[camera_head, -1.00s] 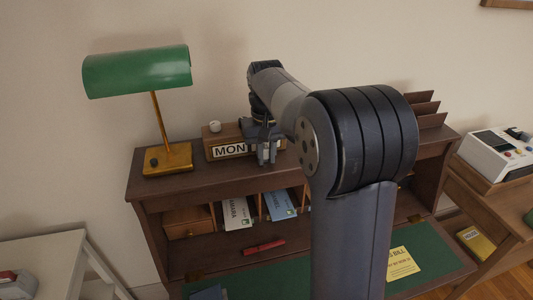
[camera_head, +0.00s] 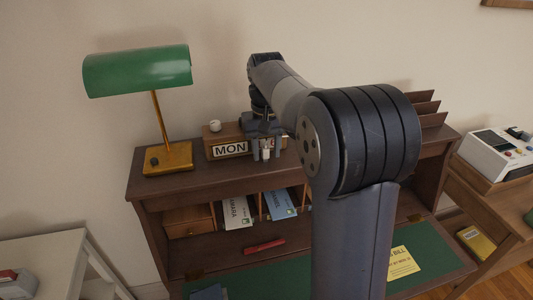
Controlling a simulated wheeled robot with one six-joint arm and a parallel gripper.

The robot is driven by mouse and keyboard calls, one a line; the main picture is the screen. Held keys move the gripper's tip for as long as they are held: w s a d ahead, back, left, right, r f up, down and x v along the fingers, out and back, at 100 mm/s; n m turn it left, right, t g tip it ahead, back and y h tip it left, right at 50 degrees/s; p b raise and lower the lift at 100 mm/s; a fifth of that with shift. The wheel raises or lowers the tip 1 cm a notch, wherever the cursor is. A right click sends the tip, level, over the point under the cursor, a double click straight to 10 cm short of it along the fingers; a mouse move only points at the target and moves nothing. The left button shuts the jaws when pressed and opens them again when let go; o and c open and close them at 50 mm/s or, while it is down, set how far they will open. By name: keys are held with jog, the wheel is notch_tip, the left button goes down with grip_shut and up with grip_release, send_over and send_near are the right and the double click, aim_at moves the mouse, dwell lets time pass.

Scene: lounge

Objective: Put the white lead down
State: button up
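My gripper (camera_head: 266,149) is over the top shelf of the brown writing desk (camera_head: 190,189), just in front of the right part of the wooden day block reading MON (camera_head: 230,149). Its two fingers stand apart. A small whitish piece (camera_head: 266,155) shows in the gap between them, seemingly upright at the shelf top. It is probably the white lead, but it is too small to tell for sure. Whether it touches the shelf or a finger cannot be made out.
A green lamp with a brass base (camera_head: 168,159) stands left on the shelf. A small white knob-like thing (camera_head: 215,126) is at the day block's top. Cards (camera_head: 237,212) fill slots below. A red pen-like object (camera_head: 264,246) lies lower. Shelf between lamp and gripper is clear in front.

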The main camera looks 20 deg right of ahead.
jog(key=shift+o, duration=0.3)
notch_tip(320, 180, up, 10)
jog(key=shift+r+p, duration=0.15)
jog(key=shift+p, duration=0.15)
jog(key=shift+o, duration=0.2)
jog(key=s+t+b, duration=0.1)
jog(key=t, duration=0.1)
jog(key=s+t+b, duration=0.1)
jog(key=t+b, duration=0.1)
jog(key=shift+s+d+f, duration=0.15)
jog(key=shift+s+f, duration=0.05)
jog(key=shift+s, duration=0.2)
jog(key=x, duration=1)
jog(key=shift+w+f+p, duration=0.25)
jog(key=shift+f+p, duration=0.05)
jog(key=shift+p, duration=0.1)
jog(key=shift+t, duration=0.3)
jog(key=shift+c, duration=0.4)
grip_shut()
